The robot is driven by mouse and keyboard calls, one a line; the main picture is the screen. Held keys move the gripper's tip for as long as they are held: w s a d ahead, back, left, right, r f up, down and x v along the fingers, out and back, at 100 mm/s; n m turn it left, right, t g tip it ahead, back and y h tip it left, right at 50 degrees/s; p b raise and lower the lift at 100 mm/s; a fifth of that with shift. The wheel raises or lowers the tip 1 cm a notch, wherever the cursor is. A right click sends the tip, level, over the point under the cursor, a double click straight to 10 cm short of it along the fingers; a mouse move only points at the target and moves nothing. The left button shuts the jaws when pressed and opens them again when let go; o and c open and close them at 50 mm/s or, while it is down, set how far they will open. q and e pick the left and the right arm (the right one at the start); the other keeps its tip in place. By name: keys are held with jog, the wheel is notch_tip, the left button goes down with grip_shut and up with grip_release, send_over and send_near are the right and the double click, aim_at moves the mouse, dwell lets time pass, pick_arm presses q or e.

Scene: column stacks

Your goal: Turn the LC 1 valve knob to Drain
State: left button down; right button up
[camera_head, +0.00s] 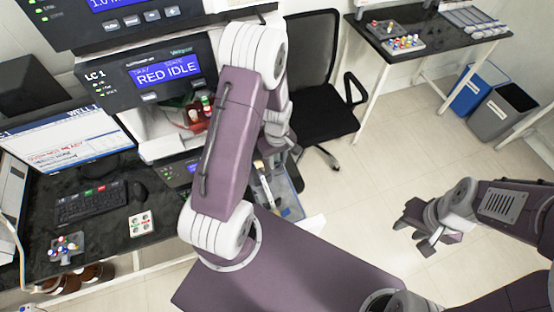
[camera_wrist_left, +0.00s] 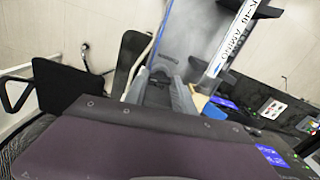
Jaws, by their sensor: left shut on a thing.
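The LC 1 unit (camera_head: 120,92) stands on the dark bench at the left in the head view, its blue screen reading RED IDLE. The valve knob and its Drain mark cannot be made out. My left arm crosses the front of the unit and hides its right side. My left gripper shows in the wrist view (camera_wrist_left: 166,84), its grey fingers close together against a grey surface. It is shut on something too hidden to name. My right gripper (camera_head: 428,228) is empty, with its fingers apart, over the floor at the right, away from the unit.
A black chair (camera_head: 310,90) stands behind my left arm. Blue (camera_head: 470,92) and grey (camera_head: 500,112) bins are far right. The floor at center right is clear.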

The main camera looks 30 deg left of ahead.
aim_at(277, 162)
pick_arm(q)
jog(key=n, duration=0.5)
jog(key=shift+n, duration=0.4)
dwell(0.4)
jog(key=c, duration=1)
grip_release()
jog(key=shift+c, duration=0.2)
jog(key=shift+r+b, duration=0.35)
jog(key=shift+r, duration=0.15)
notch_tip(277, 162, up, 8)
jog(key=b, duration=0.1)
